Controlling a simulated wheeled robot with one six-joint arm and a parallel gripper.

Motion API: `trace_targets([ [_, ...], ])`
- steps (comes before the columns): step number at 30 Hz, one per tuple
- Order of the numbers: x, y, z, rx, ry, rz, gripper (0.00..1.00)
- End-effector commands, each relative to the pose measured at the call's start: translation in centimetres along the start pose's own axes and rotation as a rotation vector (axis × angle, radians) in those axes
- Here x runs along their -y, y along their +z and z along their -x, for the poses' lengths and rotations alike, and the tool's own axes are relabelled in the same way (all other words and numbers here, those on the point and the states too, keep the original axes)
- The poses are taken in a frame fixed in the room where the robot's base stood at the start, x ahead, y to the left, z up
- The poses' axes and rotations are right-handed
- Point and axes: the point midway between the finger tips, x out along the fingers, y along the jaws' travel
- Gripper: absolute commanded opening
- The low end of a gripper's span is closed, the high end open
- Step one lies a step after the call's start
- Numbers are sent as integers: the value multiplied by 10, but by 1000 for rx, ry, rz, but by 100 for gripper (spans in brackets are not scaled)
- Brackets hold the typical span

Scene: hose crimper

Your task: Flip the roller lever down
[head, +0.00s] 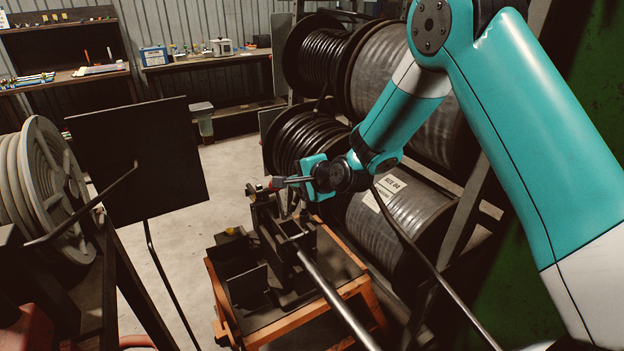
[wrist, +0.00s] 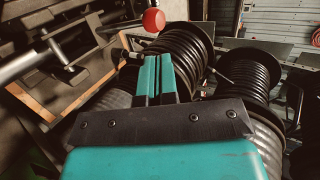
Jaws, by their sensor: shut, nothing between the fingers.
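A red ball knob (wrist: 153,19) shows just past my fingertips in the wrist view, near the top edge. In the head view a small red knob (head: 276,183) shows beside the tips, above the crimping machine (head: 272,265). It seems to belong to the roller lever, but most of the lever's shaft is hidden or too small to make out. My gripper (head: 292,181) reaches in from the right above the machine. Its teal fingers (wrist: 156,75) are pressed together with nothing between them. I cannot tell whether the tips touch the knob.
A long grey bar (head: 335,295) slants from the machine toward the front. A black panel (head: 140,160) and a grey hose reel (head: 45,185) stand left. Open floor (head: 228,165) lies behind the machine.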

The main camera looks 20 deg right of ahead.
Motion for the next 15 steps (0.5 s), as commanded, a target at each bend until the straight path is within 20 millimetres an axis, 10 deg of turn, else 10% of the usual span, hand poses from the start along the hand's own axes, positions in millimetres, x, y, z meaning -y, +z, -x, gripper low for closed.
trace_targets([
  [15,4,-3,51,-3,0,-3,0],
])
